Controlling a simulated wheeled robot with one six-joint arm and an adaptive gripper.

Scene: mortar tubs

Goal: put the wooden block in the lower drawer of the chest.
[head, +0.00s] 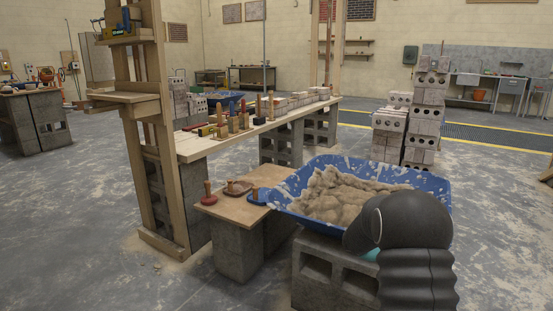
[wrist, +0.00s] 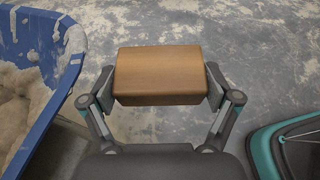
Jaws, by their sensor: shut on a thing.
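In the wrist view my gripper (wrist: 160,92) is shut on the wooden block (wrist: 160,70), a plain brown block with its long side across the picture. One finger presses on each end of it. The block is held above the grey concrete floor. In the head view my dark arm covers the lower right, and the gripper and block are hidden. I see no chest or drawer that I can make out in either view.
A blue tub (head: 290,205) of mortar stands on concrete blocks (head: 335,270), close beside my arm; its rim (wrist: 50,95) is left of my gripper. A small board table (head: 215,207) with floats and a long workbench (head: 190,150) stand beyond. Open floor (head: 70,220) lies left.

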